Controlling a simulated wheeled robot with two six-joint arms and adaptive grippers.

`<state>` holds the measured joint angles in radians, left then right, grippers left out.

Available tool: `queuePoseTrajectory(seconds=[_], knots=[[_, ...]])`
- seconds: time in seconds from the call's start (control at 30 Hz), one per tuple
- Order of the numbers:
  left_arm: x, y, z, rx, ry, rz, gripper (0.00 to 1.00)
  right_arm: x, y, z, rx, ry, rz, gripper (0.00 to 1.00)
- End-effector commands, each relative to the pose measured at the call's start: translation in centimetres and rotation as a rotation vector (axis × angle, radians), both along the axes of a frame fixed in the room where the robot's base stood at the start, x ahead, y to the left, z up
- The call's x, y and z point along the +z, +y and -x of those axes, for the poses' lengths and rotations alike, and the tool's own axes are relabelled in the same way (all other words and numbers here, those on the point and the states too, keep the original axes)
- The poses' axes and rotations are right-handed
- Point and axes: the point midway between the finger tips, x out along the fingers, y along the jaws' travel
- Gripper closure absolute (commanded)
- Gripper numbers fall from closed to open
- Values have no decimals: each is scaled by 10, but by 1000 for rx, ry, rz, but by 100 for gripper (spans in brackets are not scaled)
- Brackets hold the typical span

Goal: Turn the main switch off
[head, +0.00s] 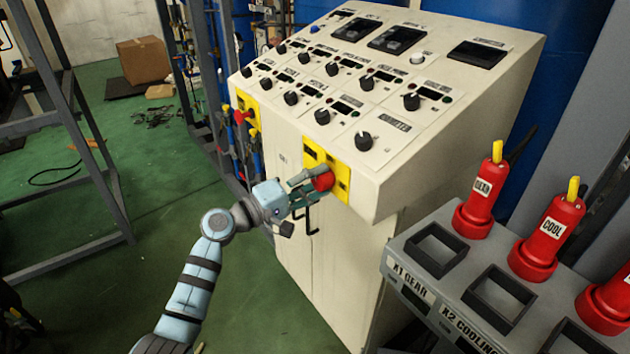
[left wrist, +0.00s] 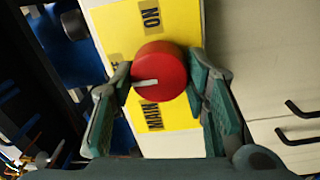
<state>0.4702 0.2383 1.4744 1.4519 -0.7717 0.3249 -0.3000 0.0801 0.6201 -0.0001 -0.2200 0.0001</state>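The main switch is a red round knob (head: 323,180) on a yellow plate (head: 341,182) on the front of the cream control cabinet (head: 330,250). In the left wrist view the red knob (left wrist: 159,71) has a white mark pointing left, and the plate (left wrist: 125,35) reads "ON" and "MAIN". My left gripper (head: 308,186) is at the knob, with its fingers (left wrist: 162,88) on either side of it. The fingers stand apart; whether they both touch the knob is not clear. My right gripper is in neither view.
Another yellow plate (head: 248,112) with a red part is further left on the cabinet. Black knobs (head: 364,141) cover the sloped panel. Green floor (head: 170,200) is open at the left.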

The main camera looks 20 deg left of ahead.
Motion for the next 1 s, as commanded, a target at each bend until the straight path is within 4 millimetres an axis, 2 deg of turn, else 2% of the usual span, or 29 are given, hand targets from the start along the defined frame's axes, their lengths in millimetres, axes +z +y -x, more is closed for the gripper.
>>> queuePoseTrajectory(seconds=[0.03, 0.1, 0.13, 0.47, 0.57, 0.83, 1.0], knots=[[-1, 0, 0, 0, 1, 0, 51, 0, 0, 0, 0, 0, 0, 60], [-1, 0, 0, 0, 1, 0, 39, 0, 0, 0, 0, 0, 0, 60], [-1, 0, 0, 0, 1, 0, 38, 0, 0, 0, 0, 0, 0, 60], [-1, 3, 3, 0, 0, -1, 38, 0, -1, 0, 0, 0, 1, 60], [-3, 13, 14, 2, 0, -5, 38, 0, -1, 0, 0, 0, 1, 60], [-6, 59, 71, -1, 4, -7, 38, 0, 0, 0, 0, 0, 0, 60], [-6, 75, 90, 0, 3, -3, 38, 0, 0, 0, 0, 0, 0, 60]])
